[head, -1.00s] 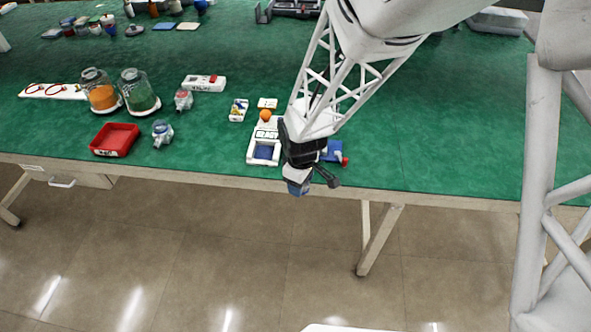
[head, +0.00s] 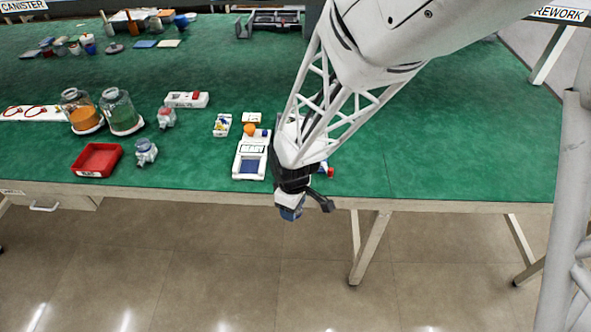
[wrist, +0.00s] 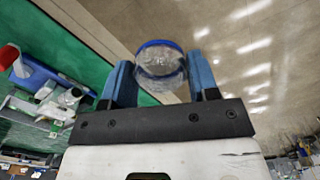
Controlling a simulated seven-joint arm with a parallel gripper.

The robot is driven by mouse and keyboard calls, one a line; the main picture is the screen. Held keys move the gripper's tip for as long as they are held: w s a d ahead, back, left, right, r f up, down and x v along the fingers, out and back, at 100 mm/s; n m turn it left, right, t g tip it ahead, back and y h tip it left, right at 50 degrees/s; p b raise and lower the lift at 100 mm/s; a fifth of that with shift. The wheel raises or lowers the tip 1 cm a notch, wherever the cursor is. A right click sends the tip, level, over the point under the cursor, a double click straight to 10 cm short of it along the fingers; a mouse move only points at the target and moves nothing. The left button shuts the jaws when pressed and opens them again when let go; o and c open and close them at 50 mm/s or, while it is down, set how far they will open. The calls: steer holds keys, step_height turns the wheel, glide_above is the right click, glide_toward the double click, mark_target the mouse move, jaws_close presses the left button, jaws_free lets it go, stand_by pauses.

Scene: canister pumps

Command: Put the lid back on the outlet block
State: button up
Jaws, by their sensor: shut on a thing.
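My gripper (head: 291,214) hangs just past the table's front edge, over the floor. In the wrist view its two blue fingers (wrist: 161,75) are shut on a clear round lid (wrist: 160,80) with a blue rim. The lid cannot be made out in the head view. On the table beside the gripper is a blue piece with a red end (head: 328,170), mostly hidden by my arm. In the wrist view, a blue block (wrist: 40,78) with a red end and a grey-white fitting lies at the left, apart from the lid. I cannot tell for sure that this is the outlet block.
A white tray with a blue panel (head: 239,163) lies left of the gripper, with an orange ball (head: 249,129) behind it. Further left are a red bin (head: 117,157), a small pump (head: 146,152) and two jars. Green table right of my arm is clear.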

steer(key=shift+w, duration=0.1)
steer(key=w+r+m, duration=0.2)
steer(key=w+r, duration=0.1)
steer(key=w, duration=0.8)
steer(key=w+d+r+m, duration=0.1)
steer(key=w+r, duration=0.3)
steer(key=w, duration=0.7)
steer(key=shift+w+r+m, duration=0.15)
steer(key=shift+r+m, duration=0.15)
steer(key=shift+m, duration=0.4)
steer(key=shift+f, duration=0.15)
steer(key=shift+f, duration=3)
steer(key=shift+f, duration=0.2)
steer(key=o, duration=1)
steer(key=shift+o, duration=0.4)
